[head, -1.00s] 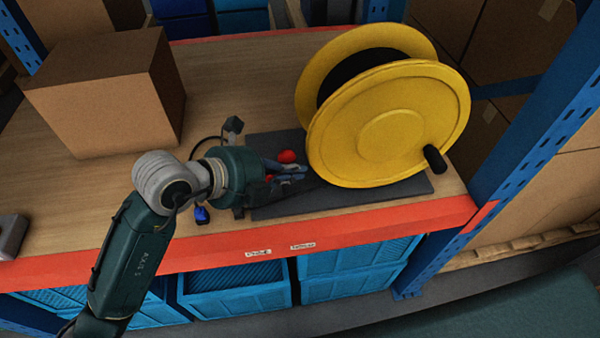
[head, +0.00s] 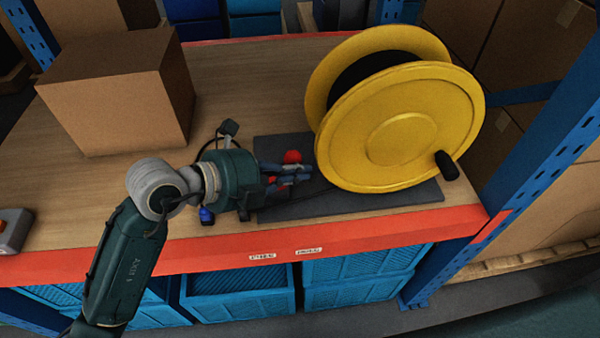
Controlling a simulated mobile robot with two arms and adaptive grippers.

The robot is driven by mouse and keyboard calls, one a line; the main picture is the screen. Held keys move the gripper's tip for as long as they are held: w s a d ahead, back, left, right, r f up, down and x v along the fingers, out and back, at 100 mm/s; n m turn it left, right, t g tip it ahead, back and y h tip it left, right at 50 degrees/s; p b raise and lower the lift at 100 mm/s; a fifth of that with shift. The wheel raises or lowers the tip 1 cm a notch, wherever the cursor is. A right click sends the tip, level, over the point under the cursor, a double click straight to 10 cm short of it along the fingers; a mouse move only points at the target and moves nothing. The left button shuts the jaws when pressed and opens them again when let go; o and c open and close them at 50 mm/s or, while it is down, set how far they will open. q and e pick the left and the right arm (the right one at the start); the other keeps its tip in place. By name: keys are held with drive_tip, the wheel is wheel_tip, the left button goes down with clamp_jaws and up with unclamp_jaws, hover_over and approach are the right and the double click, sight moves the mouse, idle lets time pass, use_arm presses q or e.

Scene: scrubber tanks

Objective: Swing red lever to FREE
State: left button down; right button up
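A red knob (head: 292,157), seemingly the end of the red lever, shows just beyond the fingers of my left gripper (head: 298,173). The rest of the lever is hidden or too small to make out. The gripper reaches in from the left, low over the dark base plate (head: 345,203) of a yellow reel (head: 405,125). Its fingers point right, at the knob's near side. I cannot tell whether they touch the knob or how far apart they are. Two small white labels (head: 262,256) on the red shelf edge are too blurred to read. My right gripper is not in view.
A cardboard box (head: 115,100) stands at the left on the wooden shelf top. A blue rack upright (head: 540,150) rises on the right. A grey box with a red button (head: 12,230) sits at the left edge. Blue crates (head: 240,292) fill the shelf below.

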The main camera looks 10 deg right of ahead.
use_arm(q)
drive_tip(key=a+h+b, duration=0.1)
drive_tip(key=a, duration=0.1)
drive_tip(key=a+n+h, duration=0.1)
drive_tip(key=a+h, duration=0.1)
drive_tip(key=a+r+t+h+b, duration=0.1)
drive_tip(key=a, duration=0.1)
drive_tip(key=shift+w+n+h+b, duration=0.15)
drive_tip(key=shift+n+h+b, duration=0.15)
drive_tip(key=shift+a+f, duration=0.35)
drive_tip(key=shift+a, duration=0.2)
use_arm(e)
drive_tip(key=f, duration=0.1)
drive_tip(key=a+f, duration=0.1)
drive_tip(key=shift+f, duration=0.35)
use_arm(q)
drive_tip(key=shift+a, duration=0.15)
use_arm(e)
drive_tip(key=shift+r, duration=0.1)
use_arm(q)
drive_tip(key=shift+p, duration=0.35)
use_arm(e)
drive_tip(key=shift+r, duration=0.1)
